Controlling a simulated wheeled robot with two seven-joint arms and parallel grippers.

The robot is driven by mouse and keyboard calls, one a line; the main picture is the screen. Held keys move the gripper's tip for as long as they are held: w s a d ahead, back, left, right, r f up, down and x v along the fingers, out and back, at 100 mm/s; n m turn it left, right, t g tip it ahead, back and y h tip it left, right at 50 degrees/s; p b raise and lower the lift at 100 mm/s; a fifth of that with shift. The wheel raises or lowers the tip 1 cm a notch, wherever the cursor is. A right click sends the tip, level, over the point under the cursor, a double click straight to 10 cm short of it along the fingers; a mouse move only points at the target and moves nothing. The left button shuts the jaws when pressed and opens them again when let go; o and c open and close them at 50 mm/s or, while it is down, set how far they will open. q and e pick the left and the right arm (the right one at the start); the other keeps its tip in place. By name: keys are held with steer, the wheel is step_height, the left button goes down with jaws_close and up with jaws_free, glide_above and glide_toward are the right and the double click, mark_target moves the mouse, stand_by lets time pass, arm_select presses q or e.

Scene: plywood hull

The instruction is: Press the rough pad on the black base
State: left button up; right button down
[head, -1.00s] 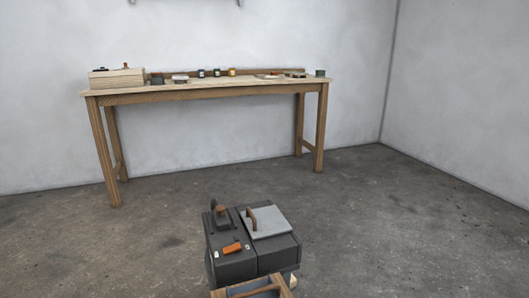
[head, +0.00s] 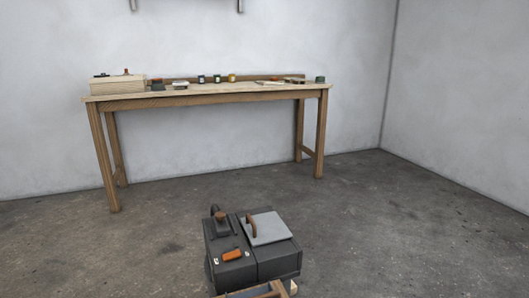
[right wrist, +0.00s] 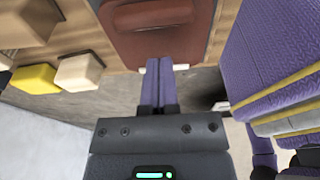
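I cannot single out the rough pad or the black base for sure. Small dark blocks (head: 158,86) lie on the bench's left half in the head view, too small to tell apart. My right gripper (right wrist: 158,66) shows in the right wrist view with its two purple fingers side by side and nothing visible between them. Its tips are close to a reddish-brown piece (right wrist: 158,38) with a raised handle-like part; I cannot tell whether they touch it. Neither gripper is in the head view, and my left gripper is out of sight.
A wooden workbench (head: 210,98) stands against the wall, with a pale box (head: 118,84) at its left end and several small jars. A dark two-part case (head: 277,258) with a grey lid is in the foreground. A yellow block (right wrist: 36,79) shows in the right wrist view.

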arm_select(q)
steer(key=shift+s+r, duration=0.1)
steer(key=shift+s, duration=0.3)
arm_select(e)
steer(key=shift+f, duration=0.15)
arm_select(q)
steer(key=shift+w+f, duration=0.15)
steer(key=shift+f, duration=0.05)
arm_select(e)
steer(key=shift+f, duration=0.2)
steer(key=shift+f, duration=0.15)
arm_select(q)
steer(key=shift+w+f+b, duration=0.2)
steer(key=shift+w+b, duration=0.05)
steer(key=shift+b, duration=0.05)
arm_select(e)
steer(key=shift+f, duration=0.1)
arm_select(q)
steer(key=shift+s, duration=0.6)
arm_select(e)
steer(key=shift+f, duration=0.5)
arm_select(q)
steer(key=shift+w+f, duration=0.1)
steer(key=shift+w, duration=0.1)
